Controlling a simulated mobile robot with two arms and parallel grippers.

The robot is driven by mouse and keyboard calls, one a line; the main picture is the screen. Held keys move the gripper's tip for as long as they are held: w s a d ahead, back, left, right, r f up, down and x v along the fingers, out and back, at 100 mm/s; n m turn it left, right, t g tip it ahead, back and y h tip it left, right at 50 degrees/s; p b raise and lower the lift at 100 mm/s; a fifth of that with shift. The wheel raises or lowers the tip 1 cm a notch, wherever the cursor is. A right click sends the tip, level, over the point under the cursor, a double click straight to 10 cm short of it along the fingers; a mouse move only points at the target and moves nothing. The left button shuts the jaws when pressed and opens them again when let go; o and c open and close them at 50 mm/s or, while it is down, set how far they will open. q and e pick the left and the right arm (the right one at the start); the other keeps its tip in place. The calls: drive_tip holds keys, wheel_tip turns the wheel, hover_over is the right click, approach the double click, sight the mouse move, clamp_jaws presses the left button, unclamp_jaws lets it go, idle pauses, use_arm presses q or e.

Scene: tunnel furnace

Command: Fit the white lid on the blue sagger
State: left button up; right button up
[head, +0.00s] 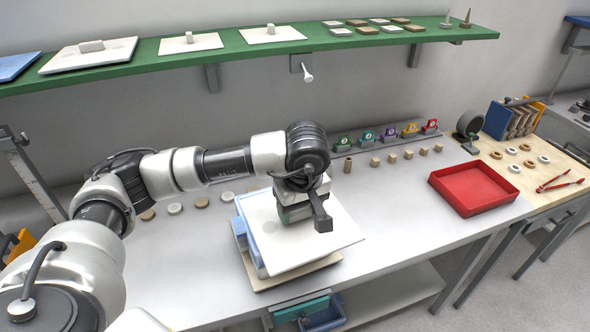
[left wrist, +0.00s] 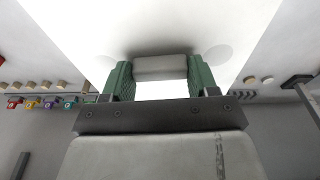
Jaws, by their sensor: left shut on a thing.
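The white lid (head: 335,232) is a flat square plate with a block handle (left wrist: 162,67) on top. My left gripper (head: 303,212) is shut on that handle, its green finger pads on either side of it in the left wrist view. The lid is over the blue sagger (head: 246,238), shifted to the right and turned a little against it. The sagger's blue shows along its left side, and the lid hides the rest. I cannot tell whether the lid touches the rim. The sagger stands on a tan board (head: 300,278). My right gripper is not in view.
A green shelf (head: 235,49) above holds other lids with handles (head: 190,41). A red tray (head: 475,188) stands to the right on the bench, with free room between. Small discs (head: 201,202) and coloured numbered markers (head: 388,134) line the back.

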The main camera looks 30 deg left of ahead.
use_arm(q)
drive_tip(key=w+a+n, duration=0.1)
drive_tip(key=n, duration=0.1)
drive_tip(key=w+n, duration=0.1)
drive_tip(key=n, duration=0.1)
drive_tip(key=w+a+n+g, duration=0.1)
drive_tip(key=n, duration=0.2)
drive_tip(key=shift+w+a+r+p, duration=0.25)
drive_tip(key=shift+a+r+p, duration=0.05)
drive_tip(key=shift+a+r, duration=0.05)
drive_tip(key=a+n, duration=0.1)
drive_tip(key=n, duration=0.2)
drive_tip(key=w+a+n, duration=0.1)
drive_tip(key=a+n, duration=0.1)
drive_tip(key=n, duration=0.1)
drive_tip(key=w+a+n+g, duration=0.1)
drive_tip(key=a+n, duration=0.1)
drive_tip(key=n, duration=0.1)
drive_tip(key=shift+w+r+n+p, duration=0.25)
drive_tip(key=shift+r+n+p, duration=0.05)
drive_tip(key=shift+p, duration=0.05)
drive_tip(key=shift+w+a+n, duration=0.1)
drive_tip(key=shift+a+n, duration=0.05)
drive_tip(key=shift+n, duration=0.25)
drive_tip(key=shift+f+b, duration=1.3)
drive_tip(key=shift+f, duration=0.85)
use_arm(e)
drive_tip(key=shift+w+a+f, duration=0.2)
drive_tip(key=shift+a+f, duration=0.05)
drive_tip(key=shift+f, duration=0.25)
